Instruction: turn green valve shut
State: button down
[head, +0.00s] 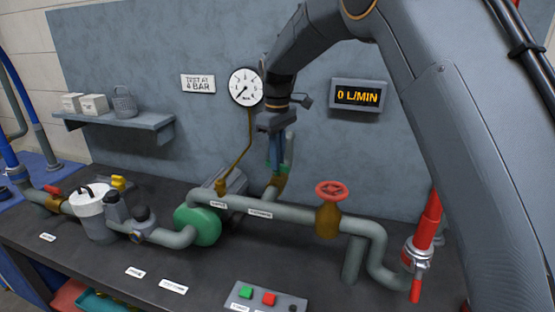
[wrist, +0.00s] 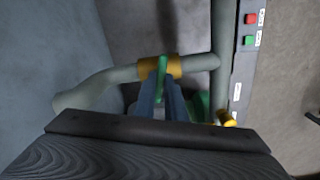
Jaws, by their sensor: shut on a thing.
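The green valve has a brass body (head: 279,182) on a branch pipe behind the main pipe. In the wrist view its brass body (wrist: 174,67) sits on the pipe, and its green handle (wrist: 161,73) stands between my fingertips. My gripper (head: 275,165) reaches down from above and is shut on the green handle. In the wrist view my gripper (wrist: 162,90) hides part of the handle. The handle's angle to the pipe is hard to tell, though in the wrist view it looks crosswise to the brass body.
A red handwheel valve (head: 331,191) stands to the right on the main pipe (head: 290,212). A green pump (head: 198,226) is at the left. The gauge (head: 245,87) and the display (head: 359,96) reading 0 L/MIN are on the wall. A button box (head: 265,298) sits in front.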

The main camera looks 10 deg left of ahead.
jog(key=shift+r+n, duration=0.1)
jog(key=shift+n, duration=1.5)
jog(key=c, duration=1.8)
grip_release()
notch_tip(320, 180, up, 8)
jog(key=b, duration=0.2)
jog(key=shift+b, duration=0.3)
